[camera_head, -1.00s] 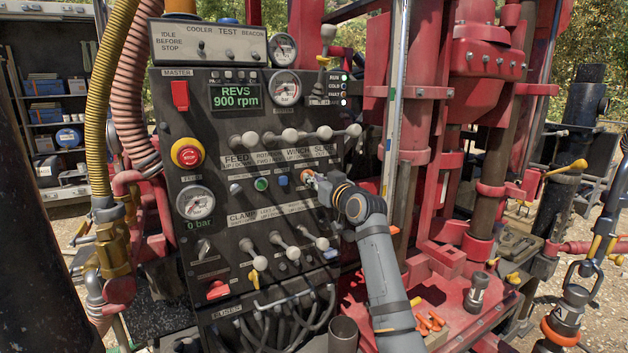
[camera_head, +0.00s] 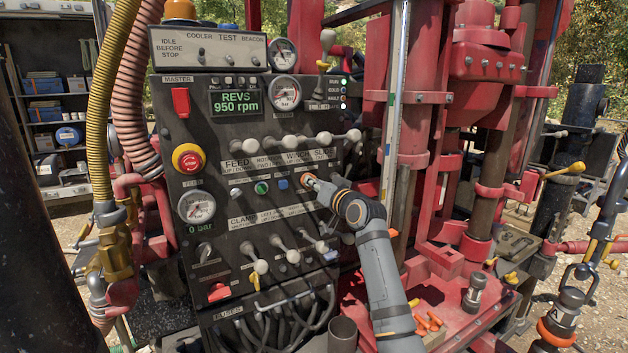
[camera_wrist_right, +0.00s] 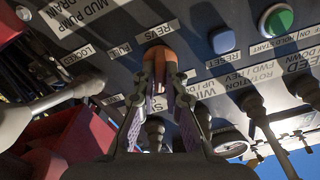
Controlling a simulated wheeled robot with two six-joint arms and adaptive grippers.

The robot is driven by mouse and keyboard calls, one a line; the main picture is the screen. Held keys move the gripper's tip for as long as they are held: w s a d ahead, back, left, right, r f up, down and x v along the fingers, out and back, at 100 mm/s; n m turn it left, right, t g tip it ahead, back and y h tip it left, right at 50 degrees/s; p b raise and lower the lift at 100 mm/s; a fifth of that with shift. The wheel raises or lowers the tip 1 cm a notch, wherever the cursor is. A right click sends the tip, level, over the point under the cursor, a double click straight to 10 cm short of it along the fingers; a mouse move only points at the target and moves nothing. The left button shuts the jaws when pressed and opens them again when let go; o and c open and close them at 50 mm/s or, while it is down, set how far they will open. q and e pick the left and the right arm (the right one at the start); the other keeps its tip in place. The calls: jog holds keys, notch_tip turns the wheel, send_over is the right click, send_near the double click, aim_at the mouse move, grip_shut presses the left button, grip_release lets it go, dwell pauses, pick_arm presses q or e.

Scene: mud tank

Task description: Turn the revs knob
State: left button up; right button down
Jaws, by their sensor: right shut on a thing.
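The revs knob (camera_wrist_right: 159,62) is orange-brown and sits on the black control panel (camera_head: 215,270) under a REVS label in the right wrist view. My right gripper (camera_wrist_right: 160,85) is shut on the knob, with one finger on each side of it. In the head view my right arm comes in from the lower right, and the right gripper (camera_head: 309,181) reaches the panel at the knob, which it mostly hides. The green display (camera_head: 236,102) reads REVS 950 rpm. My left gripper is not in view.
A row of lever handles (camera_head: 324,139) stands just above the gripper, and more levers (camera_head: 290,255) stand below it. A blue button (camera_wrist_right: 223,41) and a green button (camera_wrist_right: 277,20) are beside the knob. A red stop button (camera_head: 188,158) is at the panel's left.

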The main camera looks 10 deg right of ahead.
jog(key=shift+m+p, duration=0.95)
jog(key=shift+m, duration=0.95)
jog(key=c, duration=1.4)
grip_release()
jog(key=shift+d, duration=0.1)
jog(key=shift+s, duration=0.1)
jog(key=v, duration=1.1)
jog(key=shift+s+d, duration=0.15)
jog(key=shift+s, duration=0.25)
